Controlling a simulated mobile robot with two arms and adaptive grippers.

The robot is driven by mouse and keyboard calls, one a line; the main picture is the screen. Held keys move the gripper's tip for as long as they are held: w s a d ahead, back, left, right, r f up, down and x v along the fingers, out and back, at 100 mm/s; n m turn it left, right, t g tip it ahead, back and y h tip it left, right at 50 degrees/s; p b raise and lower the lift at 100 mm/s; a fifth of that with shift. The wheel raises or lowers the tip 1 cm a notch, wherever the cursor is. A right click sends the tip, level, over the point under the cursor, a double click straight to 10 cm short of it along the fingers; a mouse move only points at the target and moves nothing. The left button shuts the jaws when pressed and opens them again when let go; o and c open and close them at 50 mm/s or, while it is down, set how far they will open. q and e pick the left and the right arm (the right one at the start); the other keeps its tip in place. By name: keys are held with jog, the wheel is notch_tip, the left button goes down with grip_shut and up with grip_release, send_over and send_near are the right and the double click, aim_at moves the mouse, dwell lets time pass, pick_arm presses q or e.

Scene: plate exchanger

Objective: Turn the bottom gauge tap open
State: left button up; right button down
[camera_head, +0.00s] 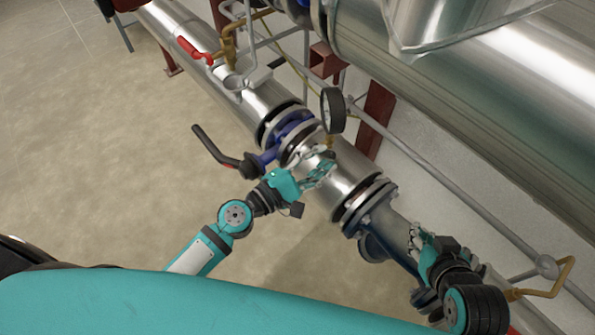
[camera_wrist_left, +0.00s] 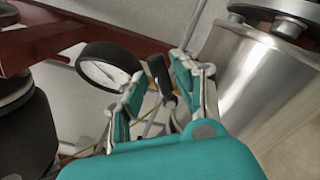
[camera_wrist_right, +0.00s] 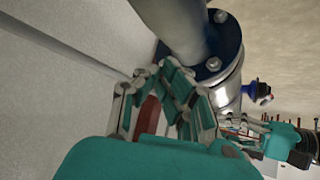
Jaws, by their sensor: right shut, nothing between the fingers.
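The round gauge (camera_head: 333,110) with a black rim stands above the steel pipe in the head view. It also shows in the left wrist view (camera_wrist_left: 110,66). A small brass fitting (camera_head: 329,141) shows below it, partly hidden by the gripper. My left gripper (camera_head: 325,166) is open beside the pipe, just below the gauge. In the left wrist view, a dark, narrow part (camera_wrist_left: 160,82), perhaps the tap handle, shows between the open fingers; whether they touch it I cannot tell. My right gripper (camera_head: 416,233) is shut and empty, over the lower pipe.
A black lever with a red base (camera_head: 215,150) sticks out from the blue valve (camera_head: 268,158), left of my left gripper. A red-handled valve (camera_head: 195,50) is further up the pipe. A large steel cylinder (camera_head: 480,80) bounds the upper right. The floor at left is clear.

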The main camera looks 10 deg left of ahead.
pick_arm(q)
jog(key=v, duration=0.9)
jog(key=shift+s, duration=0.1)
jog(key=shift+c, duration=0.2)
